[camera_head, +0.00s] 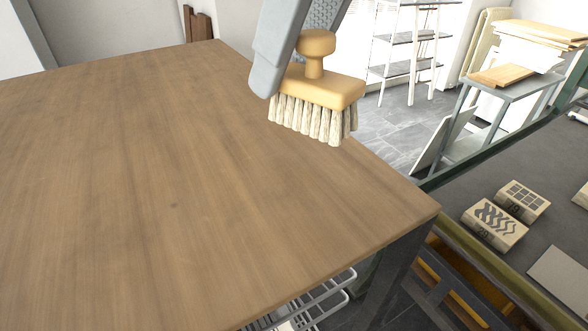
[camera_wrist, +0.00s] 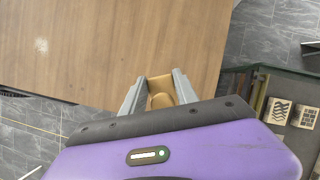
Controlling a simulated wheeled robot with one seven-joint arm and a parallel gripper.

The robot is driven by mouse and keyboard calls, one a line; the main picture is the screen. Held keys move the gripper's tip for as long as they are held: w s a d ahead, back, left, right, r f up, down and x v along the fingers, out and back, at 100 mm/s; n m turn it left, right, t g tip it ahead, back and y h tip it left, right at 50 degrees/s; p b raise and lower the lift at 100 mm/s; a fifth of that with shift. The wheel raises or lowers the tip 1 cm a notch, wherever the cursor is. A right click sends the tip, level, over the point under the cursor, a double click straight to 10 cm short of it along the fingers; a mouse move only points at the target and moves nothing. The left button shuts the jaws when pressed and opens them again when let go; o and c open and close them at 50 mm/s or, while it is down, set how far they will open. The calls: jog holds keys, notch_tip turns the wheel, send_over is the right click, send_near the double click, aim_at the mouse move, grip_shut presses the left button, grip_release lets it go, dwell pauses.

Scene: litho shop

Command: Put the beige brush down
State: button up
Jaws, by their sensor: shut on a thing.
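The beige brush (camera_head: 318,88) has a round knob, a tan wooden block and pale bristles that point down. My gripper (camera_head: 283,75) is shut on the brush and holds it in the air near the right edge of the brown wooden table (camera_head: 150,180). In the wrist view the brush (camera_wrist: 161,92) shows between the two grey fingers of my gripper (camera_wrist: 160,88), partly hidden by them. There the table (camera_wrist: 110,45) lies beyond and to the left of the fingers. I cannot tell how high the bristles are above the tabletop.
The tabletop is bare with wide free room. At the right, a dark surface (camera_head: 545,215) carries blocks with printed patterns (camera_head: 494,226). A wire rack (camera_head: 315,300) is under the table. A white shelf ladder (camera_head: 410,50) and a grey stand with boards (camera_head: 505,90) are behind.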

aim_at(327, 79)
notch_tip(327, 79, down, 9)
jog(key=b, duration=0.4)
jog(key=shift+b, duration=0.4)
jog(key=shift+f, duration=0.15)
jog(key=o, duration=1.2)
jog(key=shift+r, duration=0.2)
jog(key=v, duration=1.2)
jog(key=shift+f, duration=0.1)
